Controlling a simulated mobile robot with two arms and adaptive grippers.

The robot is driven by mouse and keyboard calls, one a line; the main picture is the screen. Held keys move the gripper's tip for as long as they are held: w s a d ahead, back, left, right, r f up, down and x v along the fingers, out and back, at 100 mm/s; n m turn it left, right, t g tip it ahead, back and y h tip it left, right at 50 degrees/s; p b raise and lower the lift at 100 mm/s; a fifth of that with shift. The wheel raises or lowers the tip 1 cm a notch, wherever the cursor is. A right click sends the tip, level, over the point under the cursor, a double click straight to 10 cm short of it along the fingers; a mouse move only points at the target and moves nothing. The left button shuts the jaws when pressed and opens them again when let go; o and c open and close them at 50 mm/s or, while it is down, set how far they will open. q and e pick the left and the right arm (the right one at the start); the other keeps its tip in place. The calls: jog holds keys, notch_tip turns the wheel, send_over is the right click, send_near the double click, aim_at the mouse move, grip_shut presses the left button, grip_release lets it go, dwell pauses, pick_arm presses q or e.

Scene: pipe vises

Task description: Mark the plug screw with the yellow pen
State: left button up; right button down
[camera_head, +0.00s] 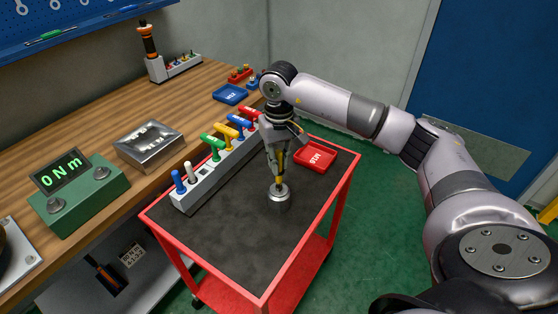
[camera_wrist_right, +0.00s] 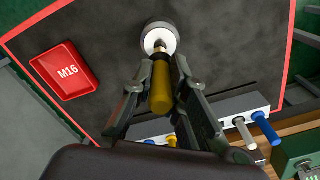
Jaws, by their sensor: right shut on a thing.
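The plug screw (camera_head: 279,197) is a short silver cylinder standing upright on the cart's dark top; in the right wrist view (camera_wrist_right: 158,36) its round top shows light with a dark centre. My right gripper (camera_head: 278,172) points down right above it, shut on the yellow pen. In the wrist view the yellow pen (camera_wrist_right: 161,88) lies between the fingers (camera_wrist_right: 164,75), its end at the centre of the screw's top. I cannot tell whether it touches. My left gripper is not in view.
A grey rack (camera_head: 200,188) with blue, white, green, yellow and red handled items runs along the cart's left side. A red M16 tray (camera_head: 316,155) sits at the back right. The red-edged cart (camera_head: 245,260) is bare in front. A wooden bench (camera_head: 75,130) stands at left.

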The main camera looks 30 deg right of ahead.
aim_at(279, 151)
dwell(0.6)
jog(key=shift+r+p, duration=1.4)
jog(key=shift+r, duration=1.1)
